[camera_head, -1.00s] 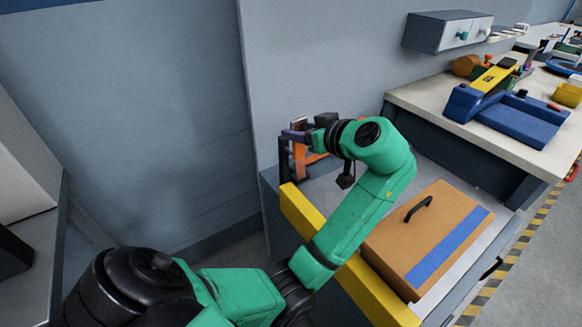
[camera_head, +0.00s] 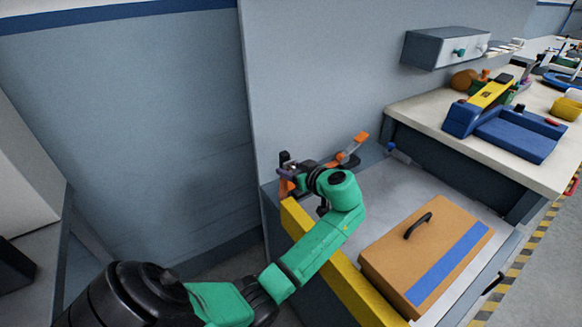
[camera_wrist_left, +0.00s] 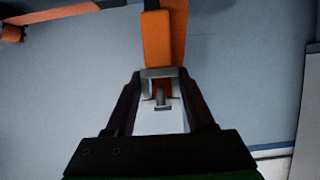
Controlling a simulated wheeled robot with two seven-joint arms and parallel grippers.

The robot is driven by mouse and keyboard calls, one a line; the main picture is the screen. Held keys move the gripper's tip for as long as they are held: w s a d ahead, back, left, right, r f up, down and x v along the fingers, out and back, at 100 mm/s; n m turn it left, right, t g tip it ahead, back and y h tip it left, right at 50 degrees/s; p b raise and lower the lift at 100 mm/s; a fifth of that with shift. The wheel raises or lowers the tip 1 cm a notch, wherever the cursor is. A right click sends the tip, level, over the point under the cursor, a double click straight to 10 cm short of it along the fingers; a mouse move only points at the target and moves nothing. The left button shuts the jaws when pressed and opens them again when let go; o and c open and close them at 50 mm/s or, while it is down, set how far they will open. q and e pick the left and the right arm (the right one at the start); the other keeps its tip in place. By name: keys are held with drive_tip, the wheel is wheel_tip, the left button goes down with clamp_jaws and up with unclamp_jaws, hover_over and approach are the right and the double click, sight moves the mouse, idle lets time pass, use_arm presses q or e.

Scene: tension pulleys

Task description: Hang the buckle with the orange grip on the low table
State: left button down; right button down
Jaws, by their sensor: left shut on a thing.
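The low table (camera_head: 375,188) has a grey top and a yellow front edge (camera_head: 345,278). My left gripper (camera_head: 287,173) is over its far left corner, by the wall. In the left wrist view, the gripper (camera_wrist_left: 160,105) is shut on the buckle, whose orange grip (camera_wrist_left: 163,45) extends up beyond the fingers and has a grey metal part at its near end. In the head view, an orange part (camera_head: 286,188) shows just under the fingers; the rest is hidden by the gripper. My right gripper is not in view.
An orange and dark bar (camera_head: 357,142) angles up behind my left gripper. A brown case with a blue stripe (camera_head: 420,255) lies on the table's right part. A bench with a blue and yellow device (camera_head: 500,125) stands at the right. Bare table lies between.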

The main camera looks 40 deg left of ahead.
use_arm(q)
drive_tip(key=shift+f+b, duration=0.25)
drive_tip(key=shift+b, duration=0.1)
drive_tip(key=shift+c, duration=1.3)
unclamp_jaws()
drive_tip(key=shift+r, duration=0.1)
drive_tip(key=shift+d+r+p, duration=0.15)
drive_tip(key=shift+p, duration=0.3)
drive_tip(key=b+v, duration=0.3)
drive_tip(key=v, duration=1.1)
drive_tip(key=shift+d, duration=0.3)
